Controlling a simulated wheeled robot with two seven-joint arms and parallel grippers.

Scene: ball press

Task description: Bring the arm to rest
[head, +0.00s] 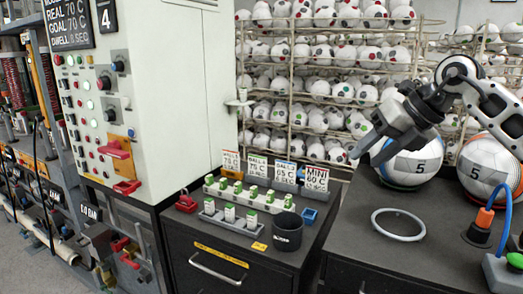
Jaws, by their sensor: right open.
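My right arm comes in from the right edge, and its dark grey gripper (368,152) hangs in the air at the upper right, pointing left and down. Its fingers are open with nothing between them. It is in front of and partly over a white ball marked 5 (418,165); I cannot tell whether they touch. My left gripper is out of the picture.
The dark table at right holds a pale ring (398,224), a second ball (490,165) and an orange-and-blue hose fitting (485,217). A black cabinet holds a rack (232,221), a dark cup (288,231) and cards. A control panel (130,100) stands left, ball shelves (330,70) behind.

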